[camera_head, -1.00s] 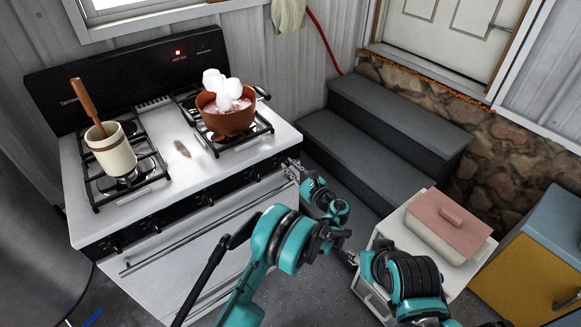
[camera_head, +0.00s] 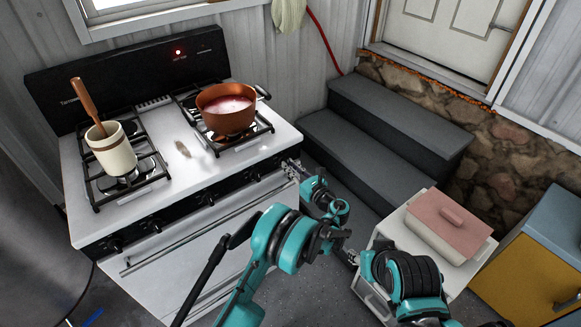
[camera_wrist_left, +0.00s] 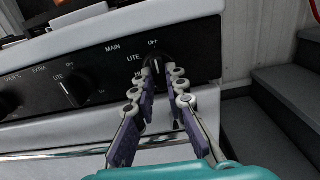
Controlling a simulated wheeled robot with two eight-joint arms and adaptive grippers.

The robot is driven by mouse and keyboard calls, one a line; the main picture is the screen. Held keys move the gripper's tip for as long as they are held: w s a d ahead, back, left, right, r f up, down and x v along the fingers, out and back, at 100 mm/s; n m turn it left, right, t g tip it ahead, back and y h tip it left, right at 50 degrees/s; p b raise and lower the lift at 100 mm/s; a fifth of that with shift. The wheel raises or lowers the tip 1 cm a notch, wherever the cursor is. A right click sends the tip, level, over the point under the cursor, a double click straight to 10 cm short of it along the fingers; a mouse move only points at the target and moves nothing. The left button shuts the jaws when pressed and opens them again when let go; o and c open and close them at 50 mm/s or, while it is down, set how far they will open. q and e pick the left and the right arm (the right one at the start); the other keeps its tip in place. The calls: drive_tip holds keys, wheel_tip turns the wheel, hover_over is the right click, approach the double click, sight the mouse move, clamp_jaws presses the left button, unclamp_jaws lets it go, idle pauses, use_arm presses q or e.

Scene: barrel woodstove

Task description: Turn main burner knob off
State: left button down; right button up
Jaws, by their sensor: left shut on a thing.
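The main burner knob (camera_wrist_left: 156,61) is black and sits on the stove's dark front panel, right of the "MAIN" label, in the left wrist view. Its white mark appears to point up toward "OFF"; "LITE" is to its left. My left gripper (camera_wrist_left: 162,75) is shut on this knob, with fingers on both sides. In the head view my left gripper (camera_head: 291,168) is at the right end of the stove (camera_head: 185,160) front, and the knob is hidden there. My right gripper (camera_head: 350,257) is low near the white cabinet; its fingers are too small to read.
A copper pot (camera_head: 228,112) with pink liquid sits on the right burners. A cream crock (camera_head: 112,150) with a wooden utensil stands at left. A red light (camera_head: 178,52) shows on the backguard. Grey steps (camera_head: 385,125) and a white cabinet (camera_head: 478,252) with a pink-lidded box stand at right.

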use_arm(q)
drive_tip(key=shift+f, duration=0.1)
drive_tip(key=c, duration=1.5)
unclamp_jaws()
drive_tip(key=shift+c, duration=0.2)
drive_tip(key=v, duration=0.7)
drive_tip(key=shift+s, duration=0.2)
drive_tip(key=shift+d, duration=0.2)
